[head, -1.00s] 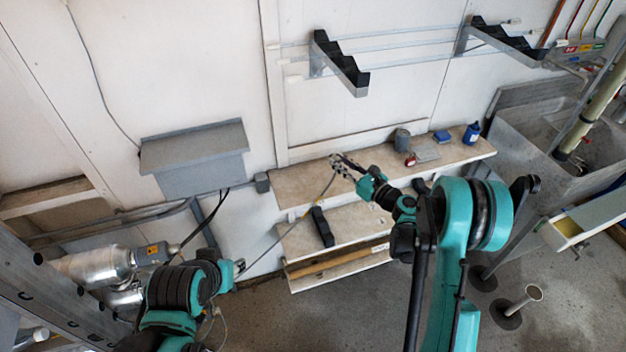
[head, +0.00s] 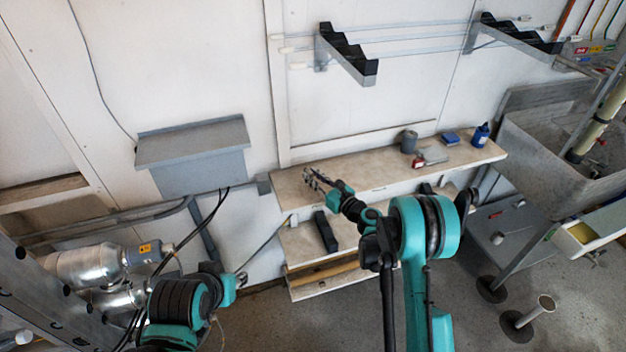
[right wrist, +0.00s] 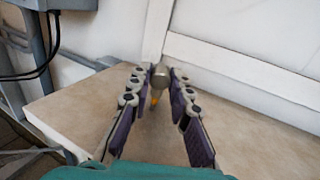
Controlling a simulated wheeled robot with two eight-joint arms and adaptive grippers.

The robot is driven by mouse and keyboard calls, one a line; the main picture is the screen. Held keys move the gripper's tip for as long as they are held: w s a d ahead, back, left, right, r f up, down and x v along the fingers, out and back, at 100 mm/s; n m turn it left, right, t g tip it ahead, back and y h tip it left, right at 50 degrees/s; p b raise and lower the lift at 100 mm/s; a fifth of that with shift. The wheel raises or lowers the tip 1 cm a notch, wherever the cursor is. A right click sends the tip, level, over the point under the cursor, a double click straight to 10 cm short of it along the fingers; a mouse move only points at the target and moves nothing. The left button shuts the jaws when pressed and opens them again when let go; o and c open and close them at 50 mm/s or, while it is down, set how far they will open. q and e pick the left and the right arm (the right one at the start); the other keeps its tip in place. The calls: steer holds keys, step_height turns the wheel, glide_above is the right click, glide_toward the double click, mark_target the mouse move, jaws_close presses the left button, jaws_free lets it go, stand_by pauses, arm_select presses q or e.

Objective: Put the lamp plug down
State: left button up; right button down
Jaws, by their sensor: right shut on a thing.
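My right gripper (head: 313,179) is over the left part of the upper shelf (head: 365,168). In the right wrist view its fingers (right wrist: 155,90) are closed around the lamp plug (right wrist: 159,76), a small grey cylinder with an orange-yellow part below. The plug is near the shelf top; I cannot tell whether it touches. In the head view the plug is too small to make out. My left gripper (head: 240,277) is low at the left; its fingers are too small to read. A thin cable (head: 268,243) runs from near it up to the shelf's front edge.
A grey cup (head: 409,142), a small red item (head: 418,162) and a blue bottle (head: 481,134) stand further right on the shelf. A black block (head: 326,231) lies on the lower shelf. A grey box (head: 192,158) hangs on the wall at left. The shelf's middle is clear.

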steer(key=shift+r, duration=0.1)
steer(key=shift+f, duration=0.5)
steer(key=shift+f, duration=0.1)
steer(key=c, duration=1.4)
jaws_free()
